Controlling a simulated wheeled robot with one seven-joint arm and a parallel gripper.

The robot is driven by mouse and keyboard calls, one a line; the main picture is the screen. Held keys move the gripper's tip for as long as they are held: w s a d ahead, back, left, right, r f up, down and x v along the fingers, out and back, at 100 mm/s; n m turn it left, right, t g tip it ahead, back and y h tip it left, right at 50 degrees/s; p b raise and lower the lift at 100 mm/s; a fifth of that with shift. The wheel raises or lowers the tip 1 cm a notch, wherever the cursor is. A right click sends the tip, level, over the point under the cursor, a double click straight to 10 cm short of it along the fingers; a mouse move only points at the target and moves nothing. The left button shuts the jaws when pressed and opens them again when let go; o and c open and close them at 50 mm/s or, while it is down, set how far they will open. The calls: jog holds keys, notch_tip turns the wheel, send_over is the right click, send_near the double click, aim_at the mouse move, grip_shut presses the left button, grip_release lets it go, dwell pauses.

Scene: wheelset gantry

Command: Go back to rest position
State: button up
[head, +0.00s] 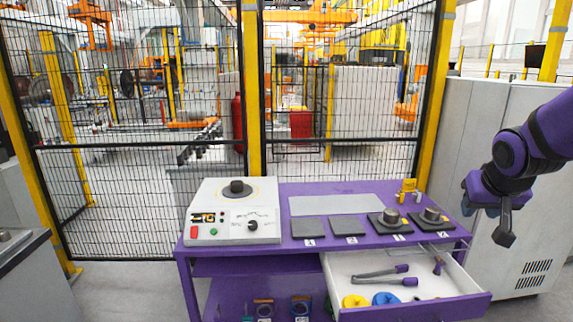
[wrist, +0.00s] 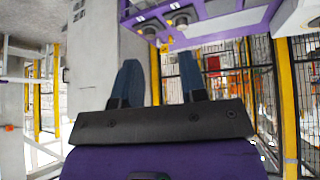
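My gripper (wrist: 159,72) is open and empty in the wrist view, its two blue fingers standing apart with nothing between them. In the head view my gripper (head: 469,211) is at the right, held in the air beside the right end of the purple bench (head: 345,192). Its fingers are partly hidden behind my purple wrist there. It touches nothing that I can see.
A control box (head: 234,212) stands on the bench's left. Dark pads (head: 309,229), two with metal weights, lie along its front. The drawer (head: 420,312) is pulled out, holding tools and coloured rings. Grey cabinets (head: 480,130) stand close behind my arm. Mesh fencing closes off the back.

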jog(key=s+a+r+n+y, duration=0.1)
jog(key=s+a+r, duration=0.3)
jog(key=s, duration=0.5)
jog(key=s+a+r+n+g+y, duration=0.1)
jog(key=s+a+r, duration=0.2)
jog(key=s, duration=0.7)
jog(key=shift+s+a+r+n, duration=0.3)
jog(key=shift+a+r, duration=0.1)
jog(key=shift+a, duration=0.3)
